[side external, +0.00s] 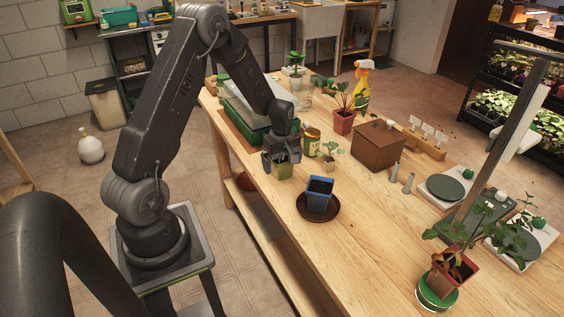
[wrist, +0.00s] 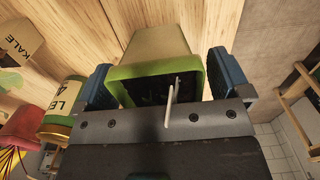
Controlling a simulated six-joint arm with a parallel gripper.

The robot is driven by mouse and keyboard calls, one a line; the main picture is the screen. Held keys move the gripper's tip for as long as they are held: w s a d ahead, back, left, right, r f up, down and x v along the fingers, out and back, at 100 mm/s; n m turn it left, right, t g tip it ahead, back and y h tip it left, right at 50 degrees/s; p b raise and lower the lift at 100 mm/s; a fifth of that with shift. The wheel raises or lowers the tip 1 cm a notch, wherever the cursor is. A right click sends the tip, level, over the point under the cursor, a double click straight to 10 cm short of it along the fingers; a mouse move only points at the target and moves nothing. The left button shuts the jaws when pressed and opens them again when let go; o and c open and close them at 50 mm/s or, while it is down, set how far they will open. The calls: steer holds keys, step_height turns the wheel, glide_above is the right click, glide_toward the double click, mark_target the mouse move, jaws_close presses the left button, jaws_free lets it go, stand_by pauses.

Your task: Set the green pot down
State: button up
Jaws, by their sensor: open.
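The green pot (side external: 282,169) is small and tapered, with a green rim and a tan-olive body. It appears to stand upright on the wooden table near its front-left edge. In the wrist view the green pot (wrist: 155,72) lies between the two blue fingers, with dark contents and a pale stick at its mouth. My gripper (side external: 281,158) is open around it; a narrow gap shows beside the right finger. In the wrist view my gripper (wrist: 160,82) has one finger on each side of the pot. The side view does not clearly show the pot's base contact.
A labelled can (side external: 312,141) and a tan seedling pot (side external: 329,166) stand close to the right. A green tray (side external: 246,128) lies behind.

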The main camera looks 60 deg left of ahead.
mark_target(282, 159)
steer(key=s+d+r+m+t, duration=0.15)
steer(key=d+r, duration=0.25)
steer(key=r, duration=0.6)
steer(key=d+r+m, duration=0.3)
steer(key=r, duration=0.6)
steer(key=s+d+r+m+t, duration=0.2)
steer(key=s+d+r+m, duration=0.2)
steer(key=s+d+m, duration=0.2)
steer(key=s+d+r+m+t, duration=0.2)
steer(key=s+d+r+m, duration=0.1)
steer(key=s+d+m, duration=0.4)
steer(key=s+d, duration=0.2)
steer(key=s, duration=0.1)
steer(key=shift+s+d+r, duration=0.2)
steer(key=shift+s+r, duration=0.15)
steer(key=shift+r, duration=0.05)
